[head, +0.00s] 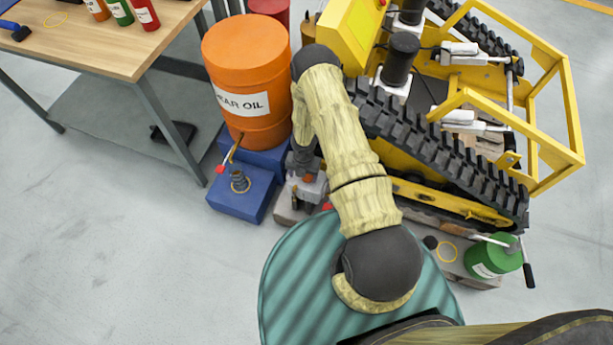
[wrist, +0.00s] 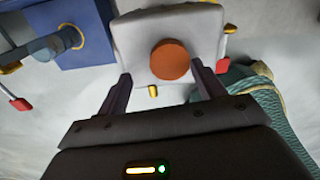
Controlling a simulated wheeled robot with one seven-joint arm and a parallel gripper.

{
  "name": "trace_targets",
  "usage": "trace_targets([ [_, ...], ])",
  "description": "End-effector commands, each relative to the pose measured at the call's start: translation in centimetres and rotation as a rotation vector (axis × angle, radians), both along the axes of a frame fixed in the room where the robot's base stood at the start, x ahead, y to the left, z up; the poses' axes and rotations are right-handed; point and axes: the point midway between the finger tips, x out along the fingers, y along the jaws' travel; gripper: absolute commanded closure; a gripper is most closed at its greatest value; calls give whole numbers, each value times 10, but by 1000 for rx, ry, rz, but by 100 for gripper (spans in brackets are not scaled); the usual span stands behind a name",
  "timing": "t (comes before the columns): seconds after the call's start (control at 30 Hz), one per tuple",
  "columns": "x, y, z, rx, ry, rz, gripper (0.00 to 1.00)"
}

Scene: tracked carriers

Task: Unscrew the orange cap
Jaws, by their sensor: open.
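The orange cap (wrist: 170,60) is round and sits on a pale grey body (wrist: 128,42) in the wrist view. My gripper (wrist: 161,72) is open, with one dark finger to the left of the cap and one to the right. Gaps show between the cap and both fingers, and nothing is held. Whether the fingertips are level with the cap or above it, I cannot tell. In the head view my gripper (head: 305,186) points down beside the blue block, and my arm hides much of that spot.
A blue block (head: 236,200) with a post and yellow ring stands left of my gripper. An orange gear oil drum (head: 245,62) stands behind it. The yellow tracked carrier (head: 430,185) is to the right, with a green can (head: 493,258) near its front. Open floor lies at left.

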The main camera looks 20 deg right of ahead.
Motion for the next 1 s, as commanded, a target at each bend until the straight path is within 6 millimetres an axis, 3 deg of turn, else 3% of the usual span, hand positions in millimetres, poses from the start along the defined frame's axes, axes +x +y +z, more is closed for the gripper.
trace_targets([
  [0.03,10,-22,2,-28,-18,-127,38],
  [0.23,9,-23,3,-27,-16,-450,38],
  [0.67,5,-17,1,-22,-10,-563,38],
  [1.0,5,-14,1,-18,-5,-1145,38],
])
